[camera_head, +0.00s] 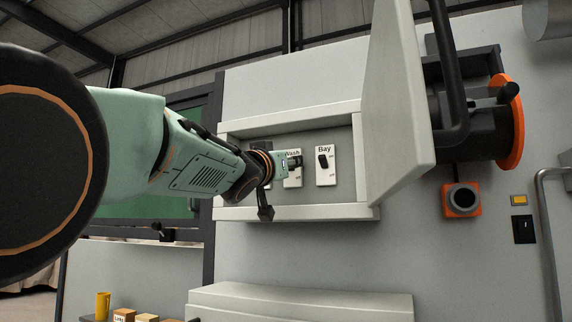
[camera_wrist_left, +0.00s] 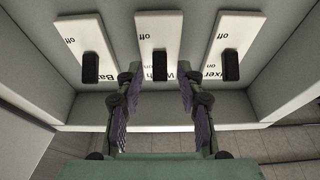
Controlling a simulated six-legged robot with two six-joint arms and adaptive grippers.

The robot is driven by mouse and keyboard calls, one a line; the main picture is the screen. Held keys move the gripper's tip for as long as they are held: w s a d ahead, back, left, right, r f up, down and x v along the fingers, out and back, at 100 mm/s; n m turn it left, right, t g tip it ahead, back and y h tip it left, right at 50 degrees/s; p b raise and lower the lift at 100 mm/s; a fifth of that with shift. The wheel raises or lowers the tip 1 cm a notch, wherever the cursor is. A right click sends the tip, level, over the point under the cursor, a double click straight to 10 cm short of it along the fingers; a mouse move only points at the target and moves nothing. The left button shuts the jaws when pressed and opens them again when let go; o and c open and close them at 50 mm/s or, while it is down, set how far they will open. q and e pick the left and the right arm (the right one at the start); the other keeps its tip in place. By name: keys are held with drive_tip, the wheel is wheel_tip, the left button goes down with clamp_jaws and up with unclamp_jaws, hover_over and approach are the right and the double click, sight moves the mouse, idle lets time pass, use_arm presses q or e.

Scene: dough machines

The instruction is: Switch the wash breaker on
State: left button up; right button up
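The wash breaker (camera_head: 292,182) is the middle switch in an open wall box, largely covered by my left gripper (camera_head: 292,161) in the head view. In the left wrist view its white plate (camera_wrist_left: 157,28) appears upside down, with its black lever (camera_wrist_left: 159,65) beside the "on" end, away from "off". My left gripper (camera_wrist_left: 160,80) is open, its fingertips on either side of that lever; contact cannot be told. My right gripper is not in view.
The bay breaker (camera_head: 326,172) and mixer breaker (camera_wrist_left: 231,35) flank the wash one, with similar-looking levers. The box's rim (camera_head: 290,213) surrounds them closely. Its open door (camera_head: 392,105) juts out at the right. A ledge (camera_head: 300,300) lies below.

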use_arm(q)
drive_tip(key=v, duration=0.7)
drive_tip(key=shift+s, duration=0.2)
drive_tip(key=shift+s+a+r, duration=0.1)
drive_tip(key=shift+s, duration=0.05)
idle(0.5)
